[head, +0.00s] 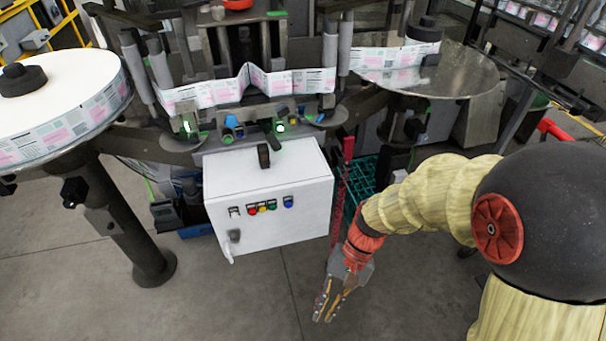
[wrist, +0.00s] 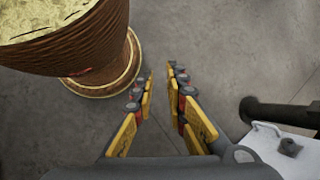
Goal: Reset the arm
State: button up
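My arm comes in from the right in the head view, and my gripper (head: 324,317) hangs in front of the machine, pointing down over the floor. It is to the right of and below the white control box (head: 268,200), apart from it. In the wrist view, the two fingers of my gripper (wrist: 158,76) stand apart with bare grey floor (wrist: 165,40) between and beyond them. The fingers are open and hold nothing.
A large label reel (head: 70,85) rests on a round table at the left, with a dark post (head: 118,225) below. Another reel plate (head: 450,80) is at the right rear. A label strip (head: 215,92) runs between. A green crate (head: 360,178) stands behind my wrist. Front floor is clear.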

jog(key=d+r+n+t+h, duration=0.1)
jog(key=d+r+t, duration=0.4)
jog(key=r, duration=0.7)
jog(key=d+r+n+t+h, duration=0.1)
jog(key=d+r+t+h, duration=0.2)
jog(key=d+r+t, duration=0.2)
jog(key=d+r, duration=0.3)
jog(key=r, duration=0.3)
jog(key=shift+s+d+r+n, duration=0.2)
jog(key=shift+r+n, duration=0.2)
